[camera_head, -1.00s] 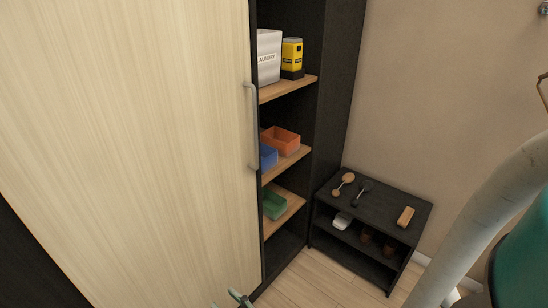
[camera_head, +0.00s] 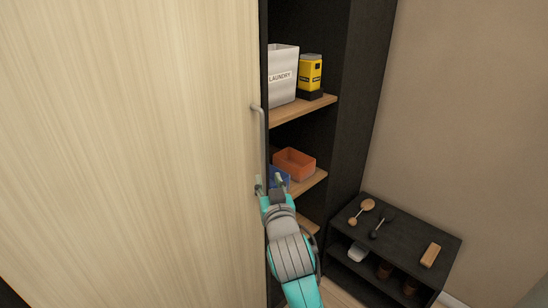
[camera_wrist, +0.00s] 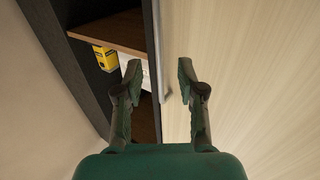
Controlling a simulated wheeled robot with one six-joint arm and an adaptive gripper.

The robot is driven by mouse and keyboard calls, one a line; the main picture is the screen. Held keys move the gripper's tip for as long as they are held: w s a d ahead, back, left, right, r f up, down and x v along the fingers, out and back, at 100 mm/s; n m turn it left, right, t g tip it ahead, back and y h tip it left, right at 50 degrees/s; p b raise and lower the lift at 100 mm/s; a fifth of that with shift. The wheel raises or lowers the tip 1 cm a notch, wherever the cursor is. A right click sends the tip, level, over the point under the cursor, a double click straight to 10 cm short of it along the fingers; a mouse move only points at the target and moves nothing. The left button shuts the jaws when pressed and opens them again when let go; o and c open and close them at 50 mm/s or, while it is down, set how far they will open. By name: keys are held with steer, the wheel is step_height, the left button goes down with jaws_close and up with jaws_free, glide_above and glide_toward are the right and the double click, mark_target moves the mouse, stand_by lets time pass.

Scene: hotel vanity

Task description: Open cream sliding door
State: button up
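The cream sliding door (camera_head: 130,150) covers the left of the cabinet and leaves the right-hand shelves exposed. Its grey vertical bar handle (camera_head: 262,135) runs along the door's right edge. My gripper (camera_head: 268,182) is at the lower part of the handle, with its fingers apart. In the wrist view, the open fingers (camera_wrist: 159,75) point toward the cabinet, and the handle (camera_wrist: 164,85) shows between them. The cream door (camera_wrist: 250,80) fills the right of that view. I cannot tell whether a finger touches the handle.
The open shelves hold a white laundry box (camera_head: 283,76), a yellow-and-black container (camera_head: 311,74), an orange bin (camera_head: 294,163) and a blue bin (camera_head: 284,178). A low black rack (camera_head: 408,240) with brushes stands at the right, near the beige wall (camera_head: 470,120).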

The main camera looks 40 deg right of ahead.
mark_target(263, 161)
steer(key=x, duration=1.1)
steer(key=shift+s, duration=0.1)
jaws_close()
